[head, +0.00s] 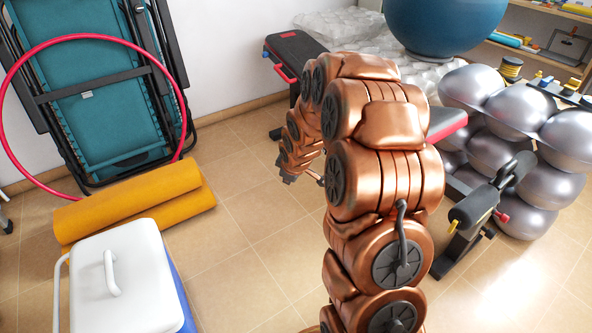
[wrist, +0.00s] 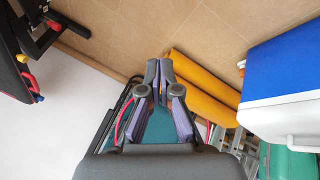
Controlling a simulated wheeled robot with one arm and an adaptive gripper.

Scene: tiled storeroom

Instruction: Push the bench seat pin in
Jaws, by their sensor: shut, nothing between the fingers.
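The weight bench is partly hidden behind my arm in the head view. Its black pad (head: 296,46) with a red handle shows to the left of my arm. A red-edged pad (head: 446,122) and black foam rollers (head: 472,208) show to the right. A small red knob (head: 502,217) and a yellow piece sit near the rollers; I cannot tell which part is the seat pin. In the wrist view, part of a black frame (wrist: 45,42) with a red handle is at upper left. My gripper (wrist: 158,68) is shut and empty, pointing over the floor, apart from the bench.
A white-lidded blue cooler (head: 118,280) and a rolled yellow mat (head: 135,203) are at left. A folded teal lounger (head: 95,90) and pink hoop (head: 25,60) lean on the wall. Silver balls (head: 515,105) stand at right. Tiled floor is clear between the mat and my arm.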

